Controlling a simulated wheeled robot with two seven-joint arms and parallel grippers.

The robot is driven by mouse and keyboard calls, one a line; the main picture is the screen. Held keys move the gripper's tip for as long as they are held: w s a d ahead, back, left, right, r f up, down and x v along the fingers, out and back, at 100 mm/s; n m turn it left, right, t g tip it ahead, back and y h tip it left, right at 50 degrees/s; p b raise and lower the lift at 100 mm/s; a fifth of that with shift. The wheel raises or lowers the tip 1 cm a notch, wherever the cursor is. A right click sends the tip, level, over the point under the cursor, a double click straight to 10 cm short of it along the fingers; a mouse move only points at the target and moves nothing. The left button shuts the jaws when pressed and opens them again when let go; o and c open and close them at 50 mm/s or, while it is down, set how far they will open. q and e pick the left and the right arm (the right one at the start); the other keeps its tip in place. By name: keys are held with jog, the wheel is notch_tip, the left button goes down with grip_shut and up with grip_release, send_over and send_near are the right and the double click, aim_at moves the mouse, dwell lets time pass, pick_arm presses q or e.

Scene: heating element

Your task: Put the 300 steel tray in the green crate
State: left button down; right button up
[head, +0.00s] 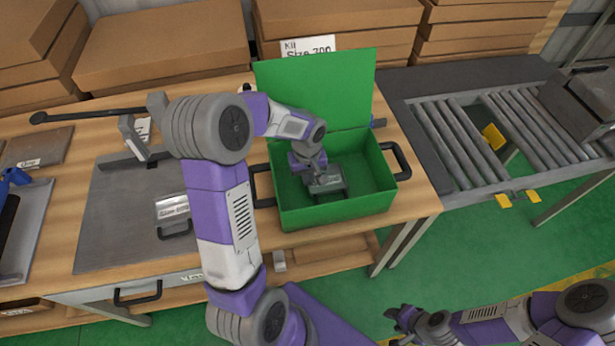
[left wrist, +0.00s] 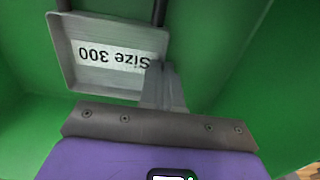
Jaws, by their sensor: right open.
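The green crate (head: 335,211) stands open on the wooden bench, its lid (head: 318,88) raised at the back. My left gripper (head: 312,171) reaches down inside the crate. The small steel tray (head: 328,184) is inside the crate walls at the gripper. In the left wrist view the tray (left wrist: 108,82) shows its "Size 300" label upside down. The fingers of my left gripper (left wrist: 163,82) are close together at the tray's edge and appear shut on it. I cannot tell whether the tray touches the crate floor. My right gripper (head: 405,320) is open and empty, low over the green floor.
A large steel plate with a handle (head: 115,225) lies on the bench left of the crate. Cardboard boxes (head: 165,45) stand behind. A roller conveyor (head: 475,135) is at the right. The crate has black side handles (head: 397,160). My left arm crosses over the bench.

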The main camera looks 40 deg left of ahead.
pick_arm(q)
jog(key=c, duration=1.4)
grip_release()
jog(key=shift+o, duration=0.2)
jog(key=shift+r+p, duration=0.3)
notch_tip(320, 180, up, 12)
jog(key=p, duration=0.3)
jog(key=shift+f, duration=0.2)
